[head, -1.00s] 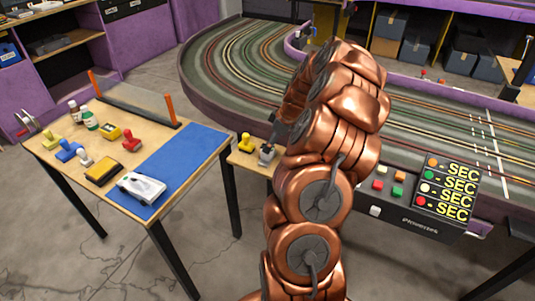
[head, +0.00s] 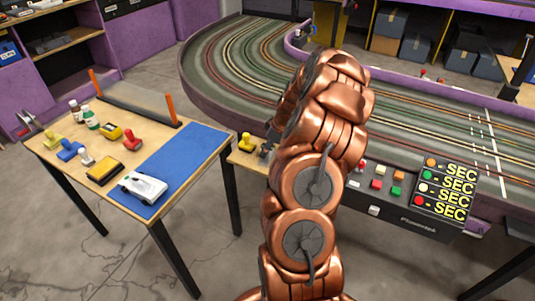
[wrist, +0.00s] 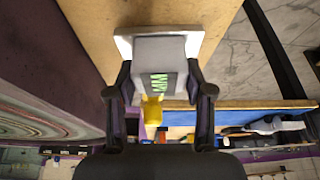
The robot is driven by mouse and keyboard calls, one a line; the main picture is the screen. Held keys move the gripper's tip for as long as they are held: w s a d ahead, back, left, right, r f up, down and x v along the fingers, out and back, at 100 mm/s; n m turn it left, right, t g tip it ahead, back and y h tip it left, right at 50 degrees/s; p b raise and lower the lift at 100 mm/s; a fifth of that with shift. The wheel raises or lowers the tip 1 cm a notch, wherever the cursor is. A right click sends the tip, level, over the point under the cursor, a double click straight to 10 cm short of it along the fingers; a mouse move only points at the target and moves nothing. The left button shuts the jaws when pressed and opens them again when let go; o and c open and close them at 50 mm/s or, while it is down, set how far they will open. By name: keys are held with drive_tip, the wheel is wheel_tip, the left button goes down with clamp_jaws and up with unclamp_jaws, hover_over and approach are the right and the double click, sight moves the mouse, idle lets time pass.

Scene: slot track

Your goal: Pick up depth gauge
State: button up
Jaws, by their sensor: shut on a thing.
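The depth gauge (wrist: 168,50) is a grey block with a green display and a wider white base, seen close up in the wrist view. My gripper (wrist: 159,72) has its two dark fingers on either side of the grey block and is shut on it. The gauge appears to be at the wooden ledge; I cannot tell whether its base still touches the wood. In the head view my copper arm hides most of the gripper and gauge.
A yellow tool (head: 246,142) stands beside the gauge on the small wooden ledge (head: 243,160). Left is a table with a blue mat (head: 190,150), a white car (head: 142,186) and several small tools. The slot track (head: 225,60) lies behind, a timer box (head: 447,187) right.

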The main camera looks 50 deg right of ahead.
drive_tip(key=c, duration=0.6)
